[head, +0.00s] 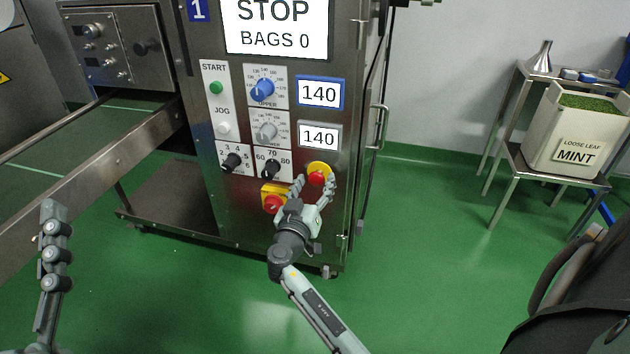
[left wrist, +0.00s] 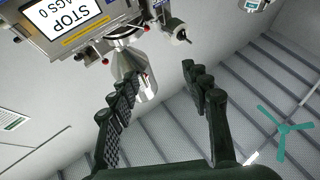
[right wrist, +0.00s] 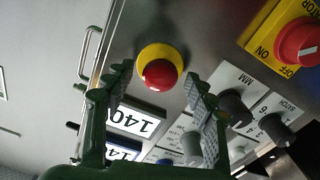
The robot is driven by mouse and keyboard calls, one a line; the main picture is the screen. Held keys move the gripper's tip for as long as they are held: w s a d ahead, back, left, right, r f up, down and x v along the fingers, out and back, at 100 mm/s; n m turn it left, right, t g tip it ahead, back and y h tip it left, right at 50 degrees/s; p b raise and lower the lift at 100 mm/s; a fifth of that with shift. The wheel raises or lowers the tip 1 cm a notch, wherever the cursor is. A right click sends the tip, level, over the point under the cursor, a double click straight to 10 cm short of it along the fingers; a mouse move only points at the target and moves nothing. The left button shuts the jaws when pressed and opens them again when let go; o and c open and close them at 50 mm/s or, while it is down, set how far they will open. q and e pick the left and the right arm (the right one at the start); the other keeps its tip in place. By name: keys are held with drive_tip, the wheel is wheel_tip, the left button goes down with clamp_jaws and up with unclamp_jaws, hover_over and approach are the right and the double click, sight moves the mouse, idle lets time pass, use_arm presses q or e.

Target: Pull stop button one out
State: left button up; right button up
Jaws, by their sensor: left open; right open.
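The stop button, a red mushroom head on a yellow round collar (head: 319,168), sits low on the right of the machine's steel front panel, below the two 140 displays. It also shows in the right wrist view (right wrist: 160,74). My right gripper (head: 314,186) is open in front of it, with one finger on each side; it also shows in the right wrist view (right wrist: 157,78). I cannot tell whether the fingers touch the button. My left gripper (left wrist: 166,76) is open and empty, away from the panel. The machine's screen (head: 275,27) reads STOP, BAGS 0.
A red rotary switch on a yellow plate (head: 272,199) sits just left of my right gripper. Black knobs (head: 231,162) and a green start button (head: 215,88) are on the panel. A vertical handle (head: 378,127) is on the machine's right side.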

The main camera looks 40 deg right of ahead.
drive_tip(key=shift+c, duration=0.4)
clamp_jaws()
drive_tip(key=shift+s+a+f+b, duration=0.1)
drive_tip(key=shift+s+a+b, duration=0.2)
drive_tip(key=shift+b, duration=0.65)
drive_tip(key=shift+a, duration=0.1)
drive_tip(key=shift+o, duration=0.4)
unclamp_jaws()
use_arm(q)
drive_tip(key=r+t, duration=0.1)
drive_tip(key=s+a+r+t, duration=0.1)
drive_tip(key=s+r+t, duration=0.1)
drive_tip(key=shift+s+a+r+h, duration=0.1)
drive_tip(key=shift+s+a+h, duration=0.05)
drive_tip(key=shift+a+h, duration=0.15)
use_arm(e)
wheel_tip(320, 180, up, 10)
drive_tip(key=shift+r, duration=0.15)
